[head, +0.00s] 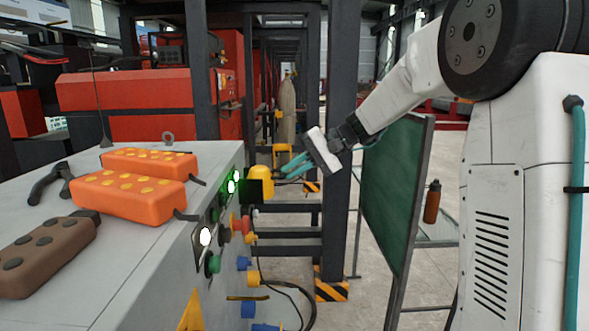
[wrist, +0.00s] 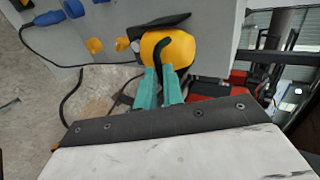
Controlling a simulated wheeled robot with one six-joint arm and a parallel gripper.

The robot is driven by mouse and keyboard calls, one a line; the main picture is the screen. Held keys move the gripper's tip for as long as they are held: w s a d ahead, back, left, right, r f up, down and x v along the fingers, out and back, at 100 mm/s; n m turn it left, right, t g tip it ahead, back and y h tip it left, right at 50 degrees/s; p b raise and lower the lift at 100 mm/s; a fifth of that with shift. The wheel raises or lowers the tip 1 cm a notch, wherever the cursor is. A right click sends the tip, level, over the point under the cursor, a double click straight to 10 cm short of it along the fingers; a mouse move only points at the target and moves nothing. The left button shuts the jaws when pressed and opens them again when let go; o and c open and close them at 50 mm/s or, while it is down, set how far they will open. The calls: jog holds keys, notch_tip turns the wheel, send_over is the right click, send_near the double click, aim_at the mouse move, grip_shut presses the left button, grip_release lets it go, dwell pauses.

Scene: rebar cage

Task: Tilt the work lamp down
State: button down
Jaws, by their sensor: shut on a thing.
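The work lamp (head: 260,180) is a rounded yellow housing with a black flap, on the right side of the grey cabinet in the head view. In the wrist view, the lamp (wrist: 172,52) is large at the top centre, with its black flap above it and a black curved bar across its yellow body. My gripper (head: 289,169) reaches it from the right. Its teal fingers (wrist: 160,74) are shut at the lamp's near side, on the lamp. The exact contact is partly hidden by the fingers.
The grey cabinet (head: 130,250) carries orange button boxes (head: 128,193) on top and lit buttons, connectors and cables on its side. A dark post (head: 338,100) stands behind my gripper. A green board (head: 393,200) stands at the right, with floor between it and the cabinet.

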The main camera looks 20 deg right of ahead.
jog(key=c, duration=1.5)
grip_release()
jog(key=shift+f, duration=0.1)
jog(key=v, duration=0.8)
jog(key=shift+f, duration=0.1)
jog(key=s+a+f+n+g+h, duration=0.1)
jog(key=s+a+f+h, duration=0.1)
jog(key=s, duration=0.9)
jog(key=s+a+f+n+g+h, duration=0.1)
jog(key=s+f+h, duration=0.4)
jog(key=s, duration=0.7)
jog(key=s+a+f+n+g+h, duration=0.1)
jog(key=s+a+f+n+h, duration=0.1)
jog(key=s, duration=1)
jog(key=shift+s+a+f+h, duration=0.1)
jog(key=shift+a+f+h, duration=0.6)
jog(key=shift+a+f, duration=0.85)
